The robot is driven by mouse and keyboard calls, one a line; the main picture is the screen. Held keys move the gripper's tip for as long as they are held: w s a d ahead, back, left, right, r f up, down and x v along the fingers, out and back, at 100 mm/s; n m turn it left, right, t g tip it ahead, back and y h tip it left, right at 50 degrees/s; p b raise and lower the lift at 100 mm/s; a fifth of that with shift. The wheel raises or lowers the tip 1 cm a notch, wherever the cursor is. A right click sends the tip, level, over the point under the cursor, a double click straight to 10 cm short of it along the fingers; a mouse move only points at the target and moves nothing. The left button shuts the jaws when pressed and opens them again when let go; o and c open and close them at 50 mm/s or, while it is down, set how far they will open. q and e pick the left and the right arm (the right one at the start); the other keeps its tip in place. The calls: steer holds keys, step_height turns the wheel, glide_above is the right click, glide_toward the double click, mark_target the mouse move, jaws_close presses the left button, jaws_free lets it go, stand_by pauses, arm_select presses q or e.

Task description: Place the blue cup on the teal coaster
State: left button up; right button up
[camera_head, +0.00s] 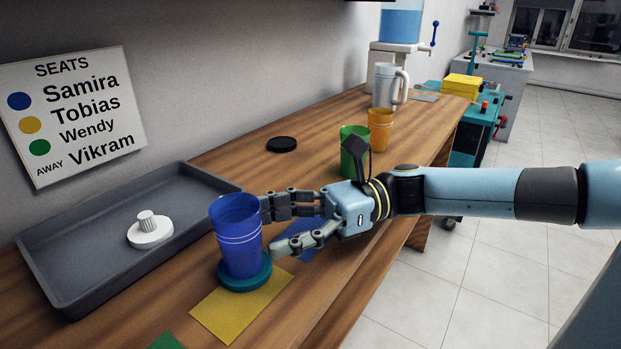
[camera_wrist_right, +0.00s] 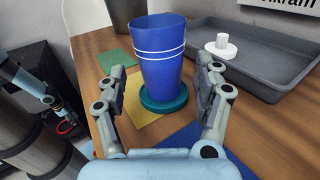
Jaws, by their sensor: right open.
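The blue cup (camera_head: 238,236) with white bands stands upright on the teal coaster (camera_head: 246,275), which lies partly on a yellow square (camera_head: 228,311). In the right wrist view the cup (camera_wrist_right: 160,60) rests on the coaster (camera_wrist_right: 164,100), with the coaster's rim showing around its base. My right gripper (camera_head: 268,229) is open, just right of the cup in the head view. In the right wrist view its fingers (camera_wrist_right: 163,92) are spread wide to either side, apart from the cup, and hold nothing.
A grey tray (camera_head: 75,293) with a white knobbed lid (camera_head: 150,232) lies left of the cup. A green cup (camera_head: 354,150), an orange cup (camera_head: 380,130), a pitcher (camera_head: 385,86) and a black disc (camera_head: 282,145) stand farther back. A blue square (camera_head: 299,241) lies under my right gripper.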

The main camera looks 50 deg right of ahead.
steer(key=p+v, duration=0.1)
steer(key=v, duration=0.6)
steer(key=shift+d, duration=0.1)
stand_by(0.4)
